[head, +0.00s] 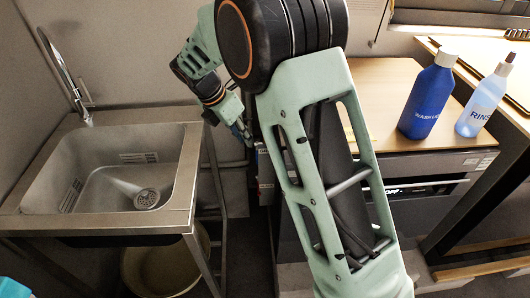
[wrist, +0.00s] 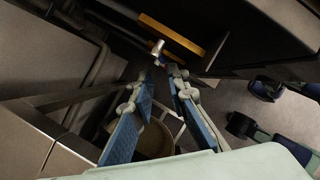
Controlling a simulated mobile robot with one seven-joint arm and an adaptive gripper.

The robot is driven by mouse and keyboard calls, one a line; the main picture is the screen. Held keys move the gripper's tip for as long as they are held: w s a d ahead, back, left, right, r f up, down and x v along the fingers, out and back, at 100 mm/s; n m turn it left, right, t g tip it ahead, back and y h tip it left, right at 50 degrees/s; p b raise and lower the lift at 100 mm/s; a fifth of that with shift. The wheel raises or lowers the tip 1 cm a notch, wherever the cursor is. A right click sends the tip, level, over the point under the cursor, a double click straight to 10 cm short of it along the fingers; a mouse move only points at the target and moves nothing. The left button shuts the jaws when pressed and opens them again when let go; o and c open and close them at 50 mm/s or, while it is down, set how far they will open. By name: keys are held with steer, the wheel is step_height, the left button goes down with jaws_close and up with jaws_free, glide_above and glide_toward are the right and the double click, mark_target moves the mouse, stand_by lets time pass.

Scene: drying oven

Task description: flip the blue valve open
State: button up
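My gripper (wrist: 162,74) has two long fingers with blue pads, reaching toward a small silver metal fitting (wrist: 157,47) in the wrist view. A narrow gap shows between the fingertips, with nothing clearly held. The fitting sits just beyond the tips, beside a yellow bar (wrist: 172,35). I cannot make out a blue valve handle in either view. In the head view my gripper (head: 241,131) is low behind the near arm link, in the gap between the sink and the oven cabinet; its tips are small and partly hidden.
The steel sink (head: 110,226) stands at left with a bucket (head: 165,265) below. The cabinet's wooden top (head: 385,85) holds a blue wash bottle (head: 428,98) and a rinse bottle (head: 482,103). Pipes (wrist: 98,66) run along the wall close to my gripper.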

mark_target(257, 163)
steer(key=b+x, duration=0.2)
steer(key=x, duration=0.8)
steer(key=shift+d+f+b, duration=0.15)
steer(key=shift+f+b, duration=0.25)
jaws_close()
